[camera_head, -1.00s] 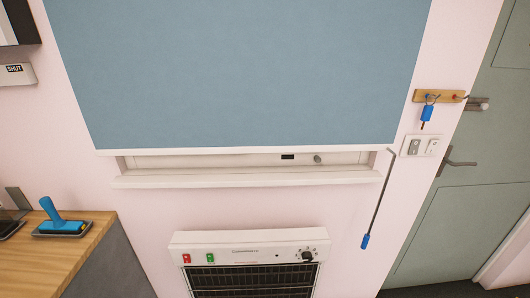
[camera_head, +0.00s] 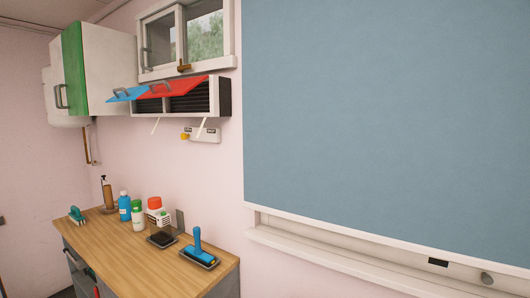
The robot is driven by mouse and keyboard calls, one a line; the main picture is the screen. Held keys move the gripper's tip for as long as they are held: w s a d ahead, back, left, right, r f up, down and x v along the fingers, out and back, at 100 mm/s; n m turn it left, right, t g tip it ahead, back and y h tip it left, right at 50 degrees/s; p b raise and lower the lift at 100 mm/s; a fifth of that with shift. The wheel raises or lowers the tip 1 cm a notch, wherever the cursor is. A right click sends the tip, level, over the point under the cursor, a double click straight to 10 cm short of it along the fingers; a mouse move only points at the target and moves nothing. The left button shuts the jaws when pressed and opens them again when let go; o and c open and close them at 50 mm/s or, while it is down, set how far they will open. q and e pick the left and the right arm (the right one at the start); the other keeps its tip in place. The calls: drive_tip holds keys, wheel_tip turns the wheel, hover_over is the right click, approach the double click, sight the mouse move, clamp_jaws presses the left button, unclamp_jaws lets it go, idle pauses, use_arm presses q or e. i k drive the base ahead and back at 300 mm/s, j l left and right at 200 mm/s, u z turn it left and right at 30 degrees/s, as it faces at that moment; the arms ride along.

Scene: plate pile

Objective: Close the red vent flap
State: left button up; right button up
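The red vent flap (camera_head: 172,87) is on the front of a wall-mounted vent box with dark louvres, left of the blue blind. The flap is raised and tilts outward, with a grey handle near its front edge. A blue flap (camera_head: 127,94) beside it on the left is also raised, with its own grey handle. The dark louvres (camera_head: 190,103) show below the red flap. Neither of my grippers is in view.
A wooden counter (camera_head: 107,243) below the vent carries several bottles, a blue-handled tool (camera_head: 198,246) and a dark tray. A white cabinet with a green edge (camera_head: 73,55) hangs at left. A small window (camera_head: 182,40) is above the vent. A blue blind (camera_head: 390,120) fills the right.

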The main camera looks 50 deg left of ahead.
sight(162, 88)
drive_tip(key=u, duration=2.35)
